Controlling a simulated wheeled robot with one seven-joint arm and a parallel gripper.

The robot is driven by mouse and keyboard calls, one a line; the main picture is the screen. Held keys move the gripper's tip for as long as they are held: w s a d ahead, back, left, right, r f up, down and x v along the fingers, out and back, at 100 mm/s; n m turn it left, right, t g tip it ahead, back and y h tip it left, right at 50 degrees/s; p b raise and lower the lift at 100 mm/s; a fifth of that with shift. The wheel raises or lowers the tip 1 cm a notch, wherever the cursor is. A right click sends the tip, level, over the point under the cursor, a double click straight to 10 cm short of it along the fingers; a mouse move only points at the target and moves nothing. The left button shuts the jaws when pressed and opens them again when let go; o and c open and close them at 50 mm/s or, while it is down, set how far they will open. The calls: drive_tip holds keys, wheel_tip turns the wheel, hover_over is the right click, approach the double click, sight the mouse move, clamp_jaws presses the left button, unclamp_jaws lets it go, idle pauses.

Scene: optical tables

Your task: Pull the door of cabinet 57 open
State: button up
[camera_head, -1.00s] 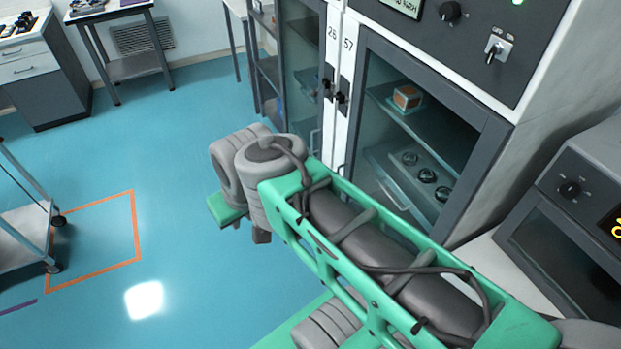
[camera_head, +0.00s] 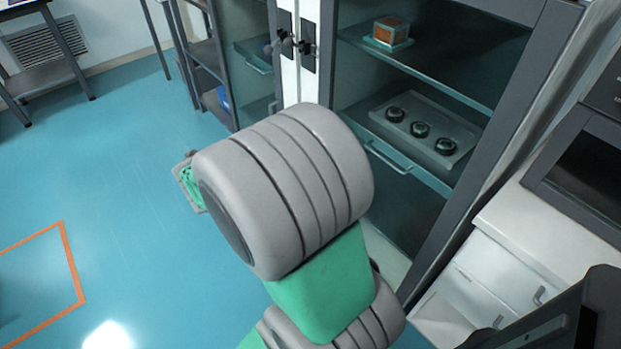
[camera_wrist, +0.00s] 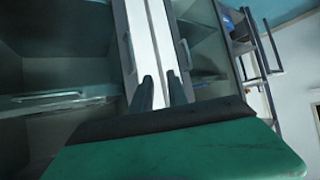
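Cabinet 57 is the right-hand cabinet in the head view, with a grey-framed glass door (camera_head: 532,85) that looks shut. Its number is out of view now. Its dark handle (camera_head: 308,45) is on the door's left side, beside the white post. In the wrist view, which looks turned over, the cabinet is on the left and its upright handle (camera_wrist: 128,52) is just left of my gripper. My gripper (camera_wrist: 161,85) points toward the white posts between two handles. Its dark fingers are apart with nothing visible between them. In the head view my arm hides the fingers.
The neighbouring cabinet's handle (camera_head: 284,42) is close by on the left; it also shows in the wrist view (camera_wrist: 185,53). Behind the glass are an orange box (camera_head: 390,31) and a tray (camera_head: 455,118) with three dark round pieces. Blue floor (camera_head: 130,170) is free at left.

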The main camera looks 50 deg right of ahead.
drive_tip(key=s+d+f+m+t+h+b, duration=0.1)
drive_tip(key=s+d+f+h+b, duration=0.15)
drive_tip(key=d+f+b, duration=0.35)
drive_tip(key=s+d+f+h+b, duration=0.1)
drive_tip(key=d+f+h+b, duration=0.4)
drive_tip(key=f, duration=0.3)
drive_tip(key=shift+t+y, duration=0.3)
drive_tip(key=shift+y, duration=0.15)
drive_tip(key=x, duration=0.7)
drive_tip(key=shift+w+d, duration=0.25)
drive_tip(key=shift+d, duration=0.05)
drive_tip(key=shift+r, duration=0.1)
drive_tip(key=shift+c, duration=0.4)
clamp_jaws()
